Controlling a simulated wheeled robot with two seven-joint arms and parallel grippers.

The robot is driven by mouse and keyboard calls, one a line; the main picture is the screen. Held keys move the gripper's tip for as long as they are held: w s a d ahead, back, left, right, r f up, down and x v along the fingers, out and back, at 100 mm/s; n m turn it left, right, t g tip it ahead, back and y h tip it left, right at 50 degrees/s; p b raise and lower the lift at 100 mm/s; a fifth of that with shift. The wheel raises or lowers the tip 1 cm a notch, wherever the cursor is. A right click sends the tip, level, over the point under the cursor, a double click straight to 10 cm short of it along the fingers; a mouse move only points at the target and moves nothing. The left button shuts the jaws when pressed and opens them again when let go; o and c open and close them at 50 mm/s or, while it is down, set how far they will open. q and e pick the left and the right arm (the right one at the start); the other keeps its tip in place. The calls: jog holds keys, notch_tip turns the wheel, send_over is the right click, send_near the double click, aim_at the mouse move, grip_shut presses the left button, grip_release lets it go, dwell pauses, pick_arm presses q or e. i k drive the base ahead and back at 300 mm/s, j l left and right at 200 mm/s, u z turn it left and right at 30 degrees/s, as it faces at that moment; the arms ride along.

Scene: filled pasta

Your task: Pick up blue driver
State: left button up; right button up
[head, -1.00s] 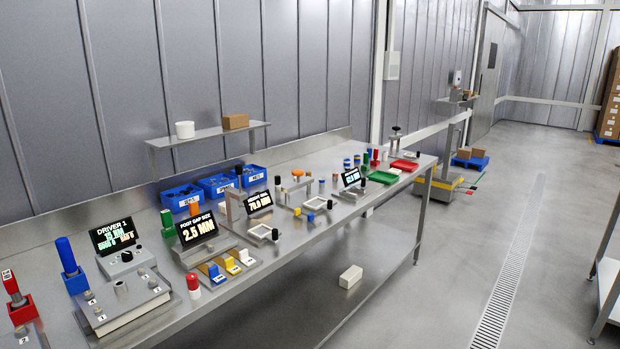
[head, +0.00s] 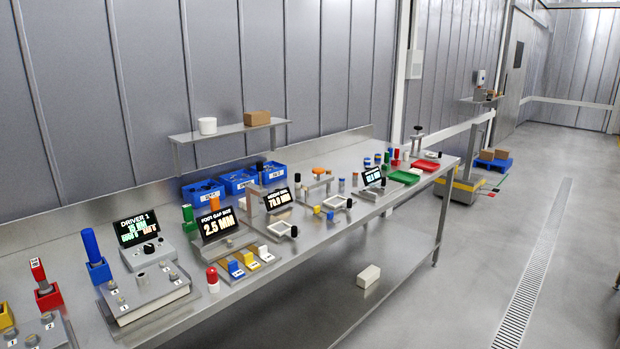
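The blue driver (head: 91,246) stands upright, leaning slightly, in a blue square holder (head: 99,271) at the left part of the steel bench. It is just left of a black display (head: 138,228) reading "DRIVER 1". Its lower end is hidden inside the holder. Neither of my grippers shows in the head view.
A red driver (head: 38,270) stands in a red holder (head: 47,296) to the left. A grey plate with numbered bolts (head: 147,292) lies in front of the blue holder. Gap blocks and blue bins (head: 203,190) are further right. The floor (head: 480,270) beside the bench is clear.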

aim_at(92, 250)
jog(key=u, duration=1.35)
jog(key=i+j+z, duration=0.1)
jog(key=i, duration=0.2)
jog(key=i+j+z, duration=0.1)
jog(key=i, duration=0.2)
